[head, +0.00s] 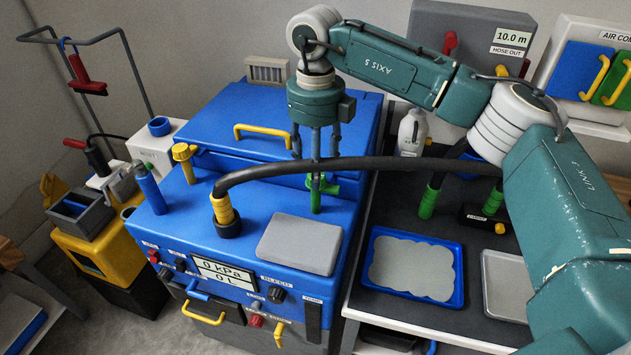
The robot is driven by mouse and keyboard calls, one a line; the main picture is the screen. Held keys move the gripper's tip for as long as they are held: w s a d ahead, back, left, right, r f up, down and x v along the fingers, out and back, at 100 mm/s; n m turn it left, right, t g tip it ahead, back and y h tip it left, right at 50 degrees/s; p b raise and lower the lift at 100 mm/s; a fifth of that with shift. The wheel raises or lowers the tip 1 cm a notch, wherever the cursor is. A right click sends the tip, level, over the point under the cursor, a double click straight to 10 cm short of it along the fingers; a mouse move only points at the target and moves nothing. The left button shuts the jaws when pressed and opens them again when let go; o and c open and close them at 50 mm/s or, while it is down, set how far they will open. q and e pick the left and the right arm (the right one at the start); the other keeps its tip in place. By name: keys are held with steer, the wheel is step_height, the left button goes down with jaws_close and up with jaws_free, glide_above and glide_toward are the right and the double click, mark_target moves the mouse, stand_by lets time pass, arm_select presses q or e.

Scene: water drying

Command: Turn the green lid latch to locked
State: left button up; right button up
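The green lid latch (316,201) stands at the front right of the blue machine, by the edge of its blue lid (275,115). A small green crosspiece shows beside its upright stem. My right gripper (315,181) reaches down from above, with its fingertips at the top of the latch. A black hose (270,172) crosses in front of the fingers and hides part of them. I cannot tell whether the fingers grip the latch or only stand around it. My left gripper is not in view.
The hose arches from a yellow collar (222,208) rightward past the latch. A grey plate (300,243) lies in front of the latch. A yellow lid handle (262,131) and a yellow-capped post (184,160) stand left. A blue tray (453,300) is on the right bench.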

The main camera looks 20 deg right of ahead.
steer(key=shift+s+f+b, duration=0.1)
steer(key=shift+f+b, duration=0.2)
steer(key=shift+f, duration=0.55)
steer(key=c, duration=1.2)
steer(key=shift+o, duration=0.2)
steer(key=shift+n, duration=0.7)
steer(key=n, duration=1.2)
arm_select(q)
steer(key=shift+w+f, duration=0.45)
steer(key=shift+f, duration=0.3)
arm_select(e)
steer(key=shift+n, duration=2)
